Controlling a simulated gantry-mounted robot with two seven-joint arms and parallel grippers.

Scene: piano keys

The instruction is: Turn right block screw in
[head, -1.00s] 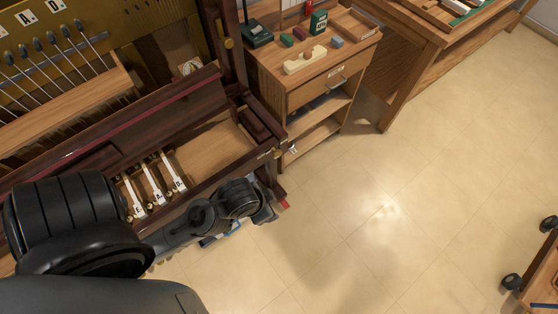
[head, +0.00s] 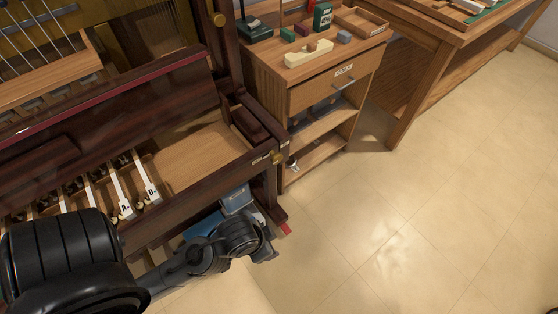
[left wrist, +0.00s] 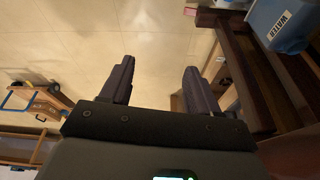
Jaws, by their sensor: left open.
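The right block screw (head: 278,157) is a small brass knob on the front of the dark wooden block at the right end of the piano's key bed. It sits in the block's face; how far in it is cannot be told. My left arm comes in from the lower left, its wrist below and left of the screw, in front of the piano. In the left wrist view my left gripper (left wrist: 158,85) is open, with nothing between its fingers and floor behind them. The screw is not clearly seen in that view. My right gripper is not in view.
White lettered keys (head: 125,205) lie left of the bare wooden key bed (head: 200,155). A drawer cabinet (head: 300,92) stands close to the piano's right side. A blue container marked WATER (left wrist: 288,24) is near the dark wooden frame. The floor (head: 400,230) at right is clear.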

